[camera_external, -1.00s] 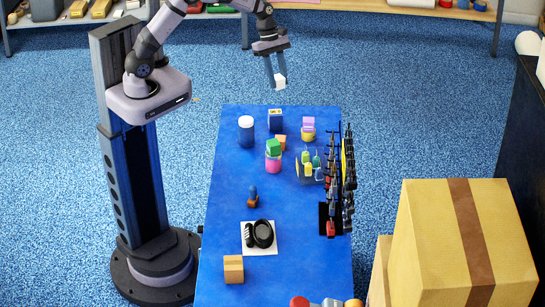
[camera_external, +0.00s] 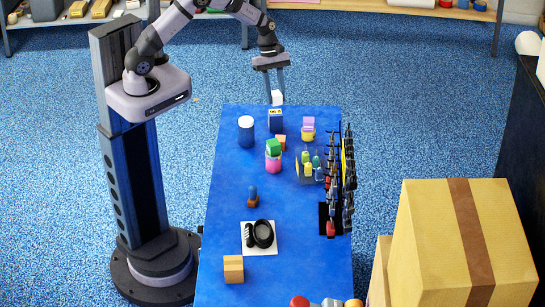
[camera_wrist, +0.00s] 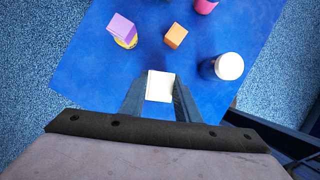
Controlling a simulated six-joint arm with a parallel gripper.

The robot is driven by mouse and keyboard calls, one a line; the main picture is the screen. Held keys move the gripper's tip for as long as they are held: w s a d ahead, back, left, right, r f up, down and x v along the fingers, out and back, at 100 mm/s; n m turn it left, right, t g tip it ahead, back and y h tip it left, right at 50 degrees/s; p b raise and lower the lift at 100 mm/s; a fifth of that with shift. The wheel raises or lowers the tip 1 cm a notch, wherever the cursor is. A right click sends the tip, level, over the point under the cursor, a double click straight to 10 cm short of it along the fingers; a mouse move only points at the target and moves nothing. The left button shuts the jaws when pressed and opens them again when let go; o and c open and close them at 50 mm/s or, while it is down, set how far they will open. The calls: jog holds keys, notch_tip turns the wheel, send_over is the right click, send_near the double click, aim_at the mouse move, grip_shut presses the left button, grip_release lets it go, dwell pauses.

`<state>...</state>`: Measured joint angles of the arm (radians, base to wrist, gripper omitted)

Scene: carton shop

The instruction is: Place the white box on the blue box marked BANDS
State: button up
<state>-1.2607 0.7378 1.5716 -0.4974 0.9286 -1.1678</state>
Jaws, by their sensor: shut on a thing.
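My gripper (camera_external: 274,93) is shut on the white box (camera_external: 277,98) at the far end of the blue table. The white box also shows between the fingers in the wrist view (camera_wrist: 160,85). The blue box (camera_external: 276,122) with a yellow label on top stands on the table just below the white box in the external view. Its lettering is too small to read. The white box looks directly above or slightly behind it, and I cannot tell whether they touch. In the wrist view the blue box is hidden behind the white box and fingers.
A white-lidded blue jar (camera_external: 246,132) stands left of the blue box. A purple block (camera_external: 309,122) on a yellow tub (camera_external: 308,135) stands to its right. An orange block (camera_external: 281,140) and a green block (camera_external: 273,147) on a pink tub (camera_external: 273,163) are nearer the camera.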

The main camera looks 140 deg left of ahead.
aim_at(275, 103)
jog(key=shift+f+p, duration=0.35)
jog(key=shift+f, duration=1.55)
jog(key=shift+f, duration=0.15)
jog(key=o, duration=1)
jog(key=shift+o, duration=0.2)
jog(key=b+v, duration=0.2)
jog(key=v, duration=1)
jog(key=shift+r, duration=0.2)
